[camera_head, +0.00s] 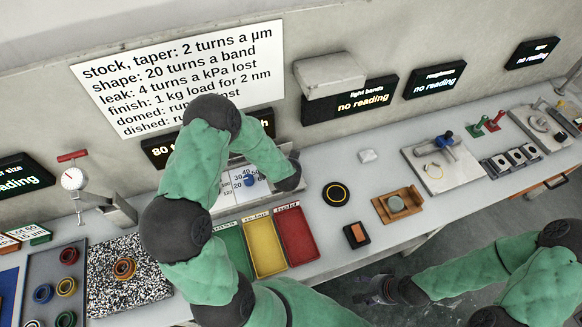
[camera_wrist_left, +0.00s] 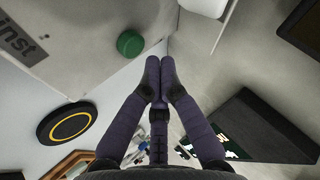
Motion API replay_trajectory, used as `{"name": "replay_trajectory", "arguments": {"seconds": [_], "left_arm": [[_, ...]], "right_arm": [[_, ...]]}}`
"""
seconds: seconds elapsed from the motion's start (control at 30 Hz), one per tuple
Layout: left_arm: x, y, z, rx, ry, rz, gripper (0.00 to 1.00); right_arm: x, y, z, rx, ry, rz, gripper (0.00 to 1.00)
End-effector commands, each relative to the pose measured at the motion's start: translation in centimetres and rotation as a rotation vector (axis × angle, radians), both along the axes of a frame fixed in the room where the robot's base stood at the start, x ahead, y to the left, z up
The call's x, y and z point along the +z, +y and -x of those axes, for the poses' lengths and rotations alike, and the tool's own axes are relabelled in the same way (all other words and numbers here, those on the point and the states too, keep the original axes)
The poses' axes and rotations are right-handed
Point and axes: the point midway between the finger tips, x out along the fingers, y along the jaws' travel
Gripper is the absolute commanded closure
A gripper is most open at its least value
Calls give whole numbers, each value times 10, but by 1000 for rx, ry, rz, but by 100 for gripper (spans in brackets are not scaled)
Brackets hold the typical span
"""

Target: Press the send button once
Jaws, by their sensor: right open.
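A round green button (camera_wrist_left: 130,44) stands on a pale grey panel in the left wrist view; no label on it can be read, so I cannot tell for sure that it is the send button. My left gripper (camera_wrist_left: 159,72) has its fingertips together, just right of and below the button in that view, with a visible gap in the picture. In the head view my left arm reaches over the sloped panel (camera_head: 226,199) with its chart and blue knob; the green button and left fingers are hidden there. My right gripper (camera_head: 378,290) is open and empty, low at the bench's front.
Green, yellow (camera_head: 264,246) and red (camera_head: 296,236) trays lie in front. Black displays (camera_head: 349,100) stand behind.

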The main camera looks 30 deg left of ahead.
Motion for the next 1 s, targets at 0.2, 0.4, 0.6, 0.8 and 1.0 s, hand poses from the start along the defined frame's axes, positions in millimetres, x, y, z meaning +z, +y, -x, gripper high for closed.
{"name": "replay_trajectory", "arguments": {"seconds": [0.2, 0.4, 0.6, 0.8, 1.0], "left_arm": [[24, 0, 0, 0, -1, -1, 100], [41, 0, 0, 0, -1, -1, 100], [45, 0, 0, 0, 0, 0, 100], [44, 0, 0, 0, 0, 0, 100], [44, 0, 0, 0, 0, 0, 100]], "right_arm": [[22, 0, 0, 0, 0, 0, 39], [37, 0, 0, 0, 0, 0, 39], [41, 0, 0, 0, 0, 0, 39], [40, 0, 0, 0, 0, 0, 39], [40, 0, 0, 0, 0, 0, 39]]}}
